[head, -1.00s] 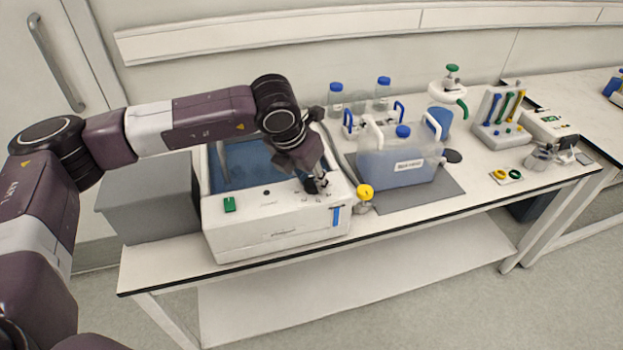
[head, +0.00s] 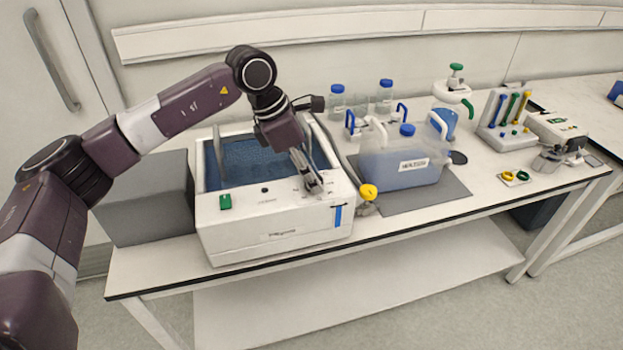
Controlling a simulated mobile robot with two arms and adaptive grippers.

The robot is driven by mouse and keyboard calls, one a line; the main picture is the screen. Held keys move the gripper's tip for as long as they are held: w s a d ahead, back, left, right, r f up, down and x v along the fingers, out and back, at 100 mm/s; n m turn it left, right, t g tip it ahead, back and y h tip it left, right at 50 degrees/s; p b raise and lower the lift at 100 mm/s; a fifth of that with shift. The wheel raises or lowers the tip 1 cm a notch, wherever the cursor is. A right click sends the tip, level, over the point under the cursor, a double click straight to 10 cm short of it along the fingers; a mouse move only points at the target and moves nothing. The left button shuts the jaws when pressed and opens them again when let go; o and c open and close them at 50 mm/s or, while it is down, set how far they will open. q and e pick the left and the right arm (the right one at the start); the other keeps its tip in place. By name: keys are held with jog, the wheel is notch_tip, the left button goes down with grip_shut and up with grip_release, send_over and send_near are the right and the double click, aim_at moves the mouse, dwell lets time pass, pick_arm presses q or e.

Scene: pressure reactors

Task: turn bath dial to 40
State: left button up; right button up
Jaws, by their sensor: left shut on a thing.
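The white water bath (head: 275,221) stands on the bench, with a blue basin (head: 240,160) behind its control panel. A green switch (head: 225,202) is at the panel's left, and a blue strip (head: 338,216) is on its front right. My left gripper (head: 314,188) points down at the right part of the panel and is shut on the bath dial. The dial is hidden by the fingers, so its setting cannot be read. My right gripper is not in view.
A grey box (head: 148,197) stands left of the bath. A yellow-topped valve (head: 368,192) is close to its right side, beside a clear jerrycan (head: 400,165) on a grey mat (head: 440,196). Blue-capped bottles (head: 337,100) stand behind.

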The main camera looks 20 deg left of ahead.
pick_arm(q)
jog(key=m, duration=0.1)
jog(key=m+g, duration=0.1)
jog(key=m, duration=0.1)
jog(key=shift+w+r+m+h, duration=0.15)
jog(key=shift+m+h, duration=0.15)
jog(key=shift+h, duration=0.1)
jog(key=shift+w+m+g, duration=0.1)
jog(key=shift+m+g, duration=0.8)
jog(key=shift+m, duration=1.1)
jog(key=o, duration=0.9)
jog(key=shift+c, duration=0.2)
jog(key=shift+o, duration=1.4)
jog(key=v, duration=1.2)
jog(key=shift+w, duration=0.1)
